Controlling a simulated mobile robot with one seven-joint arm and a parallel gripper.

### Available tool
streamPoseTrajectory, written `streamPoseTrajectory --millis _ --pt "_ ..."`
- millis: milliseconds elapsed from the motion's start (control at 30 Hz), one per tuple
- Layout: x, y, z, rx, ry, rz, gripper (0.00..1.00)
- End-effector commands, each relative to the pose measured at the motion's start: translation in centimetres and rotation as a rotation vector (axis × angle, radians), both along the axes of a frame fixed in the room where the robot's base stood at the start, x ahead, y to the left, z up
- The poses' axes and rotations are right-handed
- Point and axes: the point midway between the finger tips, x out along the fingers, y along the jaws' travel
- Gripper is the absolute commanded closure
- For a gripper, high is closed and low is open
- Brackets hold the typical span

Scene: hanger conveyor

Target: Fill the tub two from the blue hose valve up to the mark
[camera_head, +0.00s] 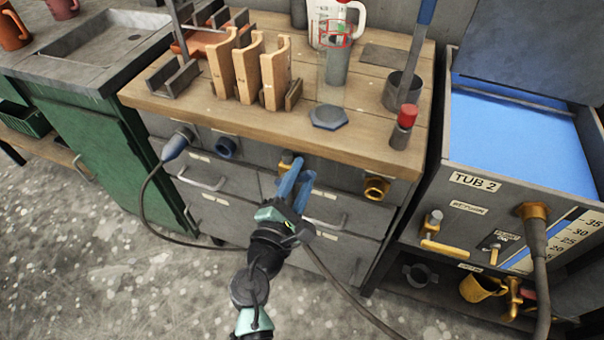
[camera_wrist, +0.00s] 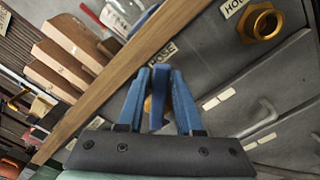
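My gripper (camera_head: 297,178) is at the front of the wooden-topped cabinet, fingers pointing at the HOSE outlet. In the wrist view, a blue lever (camera_wrist: 159,95) stands between the two blue fingers, in front of a brass fitting; I cannot tell whether the fingers press on it. Tub two (camera_head: 452,160), a grey box labelled TUB 2, stands at the right with a blue surface inside. Its scale (camera_head: 565,240) shows numbers from about 15 to 35; the mark is not clear. A dark hose (camera_head: 538,270) hangs from its brass fitting (camera_head: 533,211). A blue hose end (camera_head: 177,146) is at the cabinet's left.
The worktop (camera_head: 260,117) holds wooden blocks (camera_head: 275,75), a jug (camera_head: 350,15), a grey cup and a red-topped piece (camera_head: 404,125). A brass outlet (camera_head: 376,188) and drawer handles (camera_head: 325,220) stick out near my gripper. A dark hose (camera_head: 350,293) trails across the floor.

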Motion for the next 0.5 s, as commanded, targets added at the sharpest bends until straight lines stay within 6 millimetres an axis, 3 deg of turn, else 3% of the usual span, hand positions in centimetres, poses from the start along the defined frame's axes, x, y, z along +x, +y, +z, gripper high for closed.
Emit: streamPoseTrajectory --millis 100,367,500 --pt "0.0 0.0 0.0 0.001 0.000 0.000 0.47" --pt "-0.1 0.0 0.0 0.001 -0.001 -0.001 0.47" --pt "-1.0 0.3 0.0 0.001 0.000 0.000 0.47"
